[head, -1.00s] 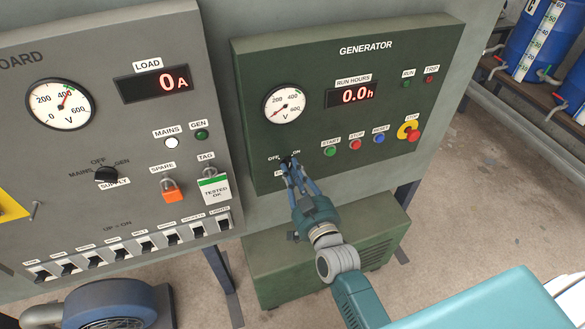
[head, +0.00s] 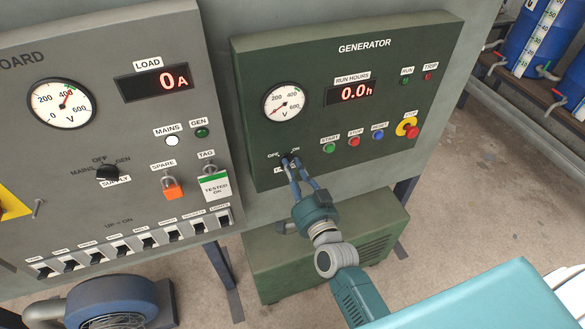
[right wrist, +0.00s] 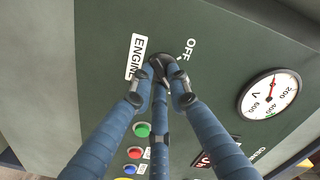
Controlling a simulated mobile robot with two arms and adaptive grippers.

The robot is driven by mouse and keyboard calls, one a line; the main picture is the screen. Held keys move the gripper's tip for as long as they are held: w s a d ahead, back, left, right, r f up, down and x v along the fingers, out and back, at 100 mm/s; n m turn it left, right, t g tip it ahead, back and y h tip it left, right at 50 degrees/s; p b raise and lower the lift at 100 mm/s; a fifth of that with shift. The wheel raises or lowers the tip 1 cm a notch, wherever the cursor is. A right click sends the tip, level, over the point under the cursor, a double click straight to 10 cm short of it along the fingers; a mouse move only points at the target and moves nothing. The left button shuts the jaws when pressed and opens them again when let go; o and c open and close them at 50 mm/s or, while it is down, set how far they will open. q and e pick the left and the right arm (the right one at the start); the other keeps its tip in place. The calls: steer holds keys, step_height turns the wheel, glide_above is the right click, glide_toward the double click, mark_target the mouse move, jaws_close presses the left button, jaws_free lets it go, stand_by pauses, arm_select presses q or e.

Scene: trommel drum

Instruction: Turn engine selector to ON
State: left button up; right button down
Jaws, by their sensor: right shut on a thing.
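The engine selector (right wrist: 158,63) is a small black knob low on the left of the green generator panel (head: 420,60), between the OFF and ON marks. My right gripper (head: 289,158) is at the selector, its blue fingers closed around the knob. In the right wrist view, the fingertips (right wrist: 160,72) press on the knob from its sides, beside the ENGINE label (right wrist: 136,57) and the OFF mark. The fingers hide much of the knob, so I cannot tell which mark it points to. My left gripper is not in view.
The START button (head: 329,147), STOP button (head: 354,141) and RESET button (head: 378,134) sit right of the selector, with a red emergency stop (head: 411,131) beyond. A grey switchboard (head: 130,130) stands to the left. A green box (head: 375,240) stands below the panel.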

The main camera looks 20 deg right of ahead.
steer(key=shift+f, duration=0.15)
steer(key=c, duration=1.7)
jaws_free()
steer(key=shift+o, duration=0.2)
steer(key=s, duration=1.2)
steer(key=shift+d, duration=0.15)
steer(key=s+a+f+n+g+y+b, duration=0.1)
steer(key=s+f+n+g+b, duration=0.3)
steer(key=f, duration=1.6)
steer(key=s+a+f+n+g, duration=0.15)
steer(key=s+f+g, duration=0.55)
steer(key=f, duration=1.2)
steer(key=s+d+f+n+g+b, duration=0.1)
steer(key=s+d+f+n+g, duration=0.1)
steer(key=s+f, duration=0.7)
steer(key=s+d+f+n+g+h+b, duration=0.1)
steer(key=s+d+f+n+g, duration=0.2)
steer(key=s+f, duration=0.7)
steer(key=s+d+g, duration=0.1)
steer(key=s+d, duration=0.1)
steer(key=s, duration=0.6)
steer(key=shift+s+d+h, duration=0.2)
steer(key=shift+d+h, duration=0.1)
steer(key=shift+d, duration=0.05)
